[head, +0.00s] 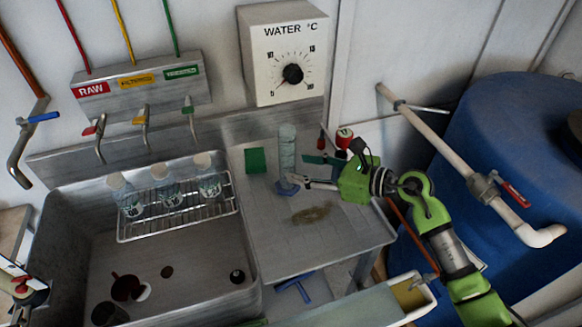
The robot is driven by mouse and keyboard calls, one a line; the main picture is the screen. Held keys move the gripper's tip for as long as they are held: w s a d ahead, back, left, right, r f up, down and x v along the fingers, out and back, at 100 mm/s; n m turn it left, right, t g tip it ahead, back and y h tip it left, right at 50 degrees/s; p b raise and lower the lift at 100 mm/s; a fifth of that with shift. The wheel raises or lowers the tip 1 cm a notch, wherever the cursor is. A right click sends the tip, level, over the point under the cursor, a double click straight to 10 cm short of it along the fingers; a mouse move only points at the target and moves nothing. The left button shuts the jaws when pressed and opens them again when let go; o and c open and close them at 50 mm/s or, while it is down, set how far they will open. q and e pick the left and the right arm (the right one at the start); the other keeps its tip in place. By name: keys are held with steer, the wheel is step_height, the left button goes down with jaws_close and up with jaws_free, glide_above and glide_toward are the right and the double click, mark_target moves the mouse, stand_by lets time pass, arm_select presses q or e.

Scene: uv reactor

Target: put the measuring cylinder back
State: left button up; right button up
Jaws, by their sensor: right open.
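The measuring cylinder (287,150) is clear and tall. It stands upright on the steel worktop near the back wall, with a blue foot (287,187) at its lower end. My right gripper (299,171) comes in from the right and is open. Its fingers point left at the lower part of the cylinder, one near its side and one near the foot. I cannot tell whether they touch it.
A green block (255,160) stands left of the cylinder, and a brownish puddle (311,214) lies in front. The sink (190,270) at left has a wire rack (180,217) with 3 bottles. A blue tank (500,150) and a pipe (450,150) stand at right.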

steer(key=b+v, duration=0.1)
steer(key=v, duration=0.6)
